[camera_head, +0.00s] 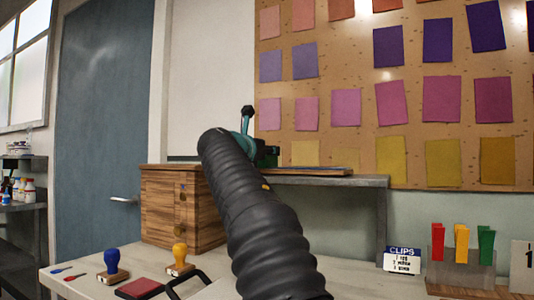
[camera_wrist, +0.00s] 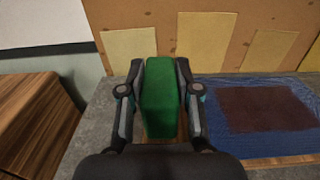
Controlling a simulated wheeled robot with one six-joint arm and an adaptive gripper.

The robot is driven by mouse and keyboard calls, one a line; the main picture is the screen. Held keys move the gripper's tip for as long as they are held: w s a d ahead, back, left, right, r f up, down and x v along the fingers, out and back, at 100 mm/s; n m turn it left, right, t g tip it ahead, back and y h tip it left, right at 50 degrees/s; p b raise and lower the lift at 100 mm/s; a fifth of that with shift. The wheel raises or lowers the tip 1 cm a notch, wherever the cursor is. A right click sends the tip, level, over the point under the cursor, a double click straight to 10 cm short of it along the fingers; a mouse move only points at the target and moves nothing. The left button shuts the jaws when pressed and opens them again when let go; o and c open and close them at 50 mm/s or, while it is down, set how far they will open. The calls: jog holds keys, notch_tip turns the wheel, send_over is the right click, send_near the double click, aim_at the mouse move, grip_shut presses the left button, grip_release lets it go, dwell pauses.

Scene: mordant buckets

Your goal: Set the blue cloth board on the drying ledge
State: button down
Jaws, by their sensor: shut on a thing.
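The blue cloth board (camera_wrist: 215,115) lies flat on the grey drying ledge (camera_wrist: 92,130) in the wrist view, with a dark reddish-brown patch on the cloth and a wooden edge. In the head view the board (camera_head: 318,171) shows as a thin brown edge on the ledge (camera_head: 365,181). My gripper (camera_wrist: 160,100) is shut on an upright green block at the board's left end. I cannot tell whether the block is joined to the board. In the head view my gripper (camera_head: 262,153) is partly hidden behind my arm.
A wooden drawer cabinet (camera_head: 160,205) stands left of the ledge. A pinboard (camera_head: 365,110) with coloured swatches rises behind it.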

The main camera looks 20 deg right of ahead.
jog(key=shift+f, duration=0.1)
jog(key=c, duration=0.8)
grip_release()
jog(key=b+v, duration=0.1)
jog(key=v, duration=1.1)
jog(key=shift+s, duration=0.1)
